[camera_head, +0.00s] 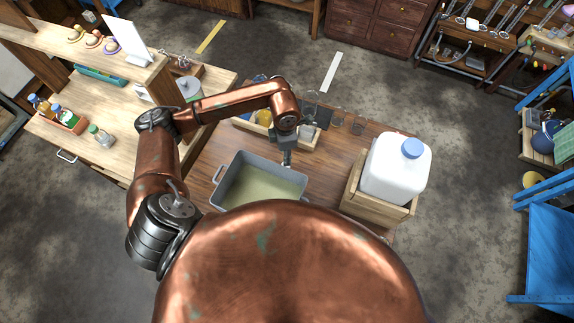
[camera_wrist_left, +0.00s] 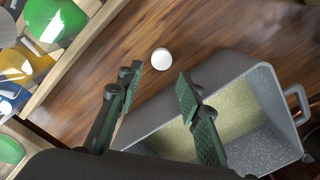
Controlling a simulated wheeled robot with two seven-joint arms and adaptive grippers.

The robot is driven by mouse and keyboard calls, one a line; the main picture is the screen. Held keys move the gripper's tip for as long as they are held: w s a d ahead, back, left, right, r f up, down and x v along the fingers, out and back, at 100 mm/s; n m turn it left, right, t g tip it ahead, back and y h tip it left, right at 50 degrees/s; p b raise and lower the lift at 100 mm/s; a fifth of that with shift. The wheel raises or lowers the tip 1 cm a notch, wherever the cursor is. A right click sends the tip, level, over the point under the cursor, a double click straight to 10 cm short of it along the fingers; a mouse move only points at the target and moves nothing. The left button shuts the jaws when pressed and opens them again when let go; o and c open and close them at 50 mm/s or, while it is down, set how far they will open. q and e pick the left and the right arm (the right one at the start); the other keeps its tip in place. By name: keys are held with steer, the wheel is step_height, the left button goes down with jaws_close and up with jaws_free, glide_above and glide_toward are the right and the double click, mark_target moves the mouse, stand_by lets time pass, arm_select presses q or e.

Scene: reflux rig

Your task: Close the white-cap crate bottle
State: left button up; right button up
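A small white round disc that looks like a cap (camera_wrist_left: 162,60) lies on the wooden table in the left wrist view. My left gripper (camera_wrist_left: 159,84) is open and empty, with the disc just beyond and between its fingertips. In the head view my left gripper (camera_head: 287,160) hangs over the table beside the grey tub, and I cannot make out the disc there. A wooden crate (camera_head: 303,140) holds coloured vessels; in the left wrist view they show green (camera_wrist_left: 55,18), yellow and blue. I cannot tell which one is the white-cap bottle. My right gripper is not in view.
A grey tub (camera_head: 225,190) with pale contents stands close to my left gripper; its wall (camera_wrist_left: 240,85) is right of the fingers. A white jug with a blue cap (camera_head: 412,148) stands in a wooden box at right. Glass beakers (camera_head: 358,126) stand at the back.

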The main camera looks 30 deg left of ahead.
arm_select(q)
steer(key=shift+f, duration=1.3)
steer(key=shift+s+f+p, duration=0.1)
steer(key=shift+f+p, duration=0.2)
steer(key=shift+f, duration=2.3)
steer(key=shift+c, duration=0.7)
steer(key=c, duration=0.4)
